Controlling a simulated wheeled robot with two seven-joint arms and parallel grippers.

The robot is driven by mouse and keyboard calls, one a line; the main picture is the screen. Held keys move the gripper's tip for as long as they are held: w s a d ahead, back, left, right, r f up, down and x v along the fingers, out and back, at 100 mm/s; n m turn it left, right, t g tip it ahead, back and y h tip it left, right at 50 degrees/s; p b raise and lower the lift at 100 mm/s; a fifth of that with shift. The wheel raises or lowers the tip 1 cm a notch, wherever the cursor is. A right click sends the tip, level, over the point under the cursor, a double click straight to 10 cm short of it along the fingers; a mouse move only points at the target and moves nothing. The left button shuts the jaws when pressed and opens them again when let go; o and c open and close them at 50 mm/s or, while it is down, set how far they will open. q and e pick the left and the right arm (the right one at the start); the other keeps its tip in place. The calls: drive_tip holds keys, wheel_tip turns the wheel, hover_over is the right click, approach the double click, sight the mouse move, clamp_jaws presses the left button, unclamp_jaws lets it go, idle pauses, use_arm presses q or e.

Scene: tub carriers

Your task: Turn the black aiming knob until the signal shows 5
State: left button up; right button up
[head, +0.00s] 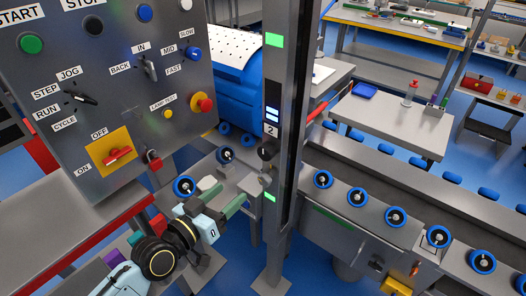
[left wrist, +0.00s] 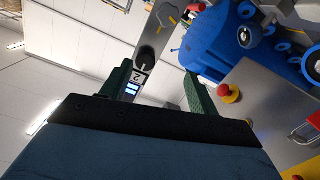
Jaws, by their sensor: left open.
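The black knob (head: 266,152) sits on the front of a grey upright post (head: 287,100). Above it are a white plate marked 2 (head: 271,129) and a small display with lit blue bars (head: 271,114); the exact bar reading is too small to tell. My left gripper (head: 246,192) is open and empty, its green fingers below and left of the knob. In the left wrist view the knob (left wrist: 147,56) appears between the spread fingers (left wrist: 158,80), beyond their tips and not visibly touched. My right gripper is not seen.
A grey control panel (head: 130,75) with buttons, switches and a red emergency stop (head: 204,103) stands at the left. A roller conveyor (head: 390,205) with blue-rimmed wheels runs right of the post. A blue machine (head: 230,90) stands behind. Workbenches fill the back.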

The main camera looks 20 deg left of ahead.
sight(263, 155)
use_arm(q)
drive_tip(key=shift+t+h, duration=0.3)
drive_tip(key=shift+t, duration=0.1)
drive_tip(key=w+d+r, duration=0.1)
drive_tip(key=w, duration=0.3)
drive_tip(key=w+d+r, duration=0.1)
drive_tip(key=w+d, duration=0.1)
drive_tip(key=w, duration=0.2)
drive_tip(key=w+d+r+p, duration=0.1)
drive_tip(key=w+d, duration=0.1)
drive_tip(key=w, duration=0.2)
drive_tip(key=shift+w+d+r, duration=0.15)
drive_tip(key=shift+r, duration=0.2)
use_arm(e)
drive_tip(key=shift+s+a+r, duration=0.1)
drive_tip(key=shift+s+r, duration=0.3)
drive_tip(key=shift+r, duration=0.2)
use_arm(q)
drive_tip(key=c, duration=1)
drive_tip(key=shift+o, duration=0.2)
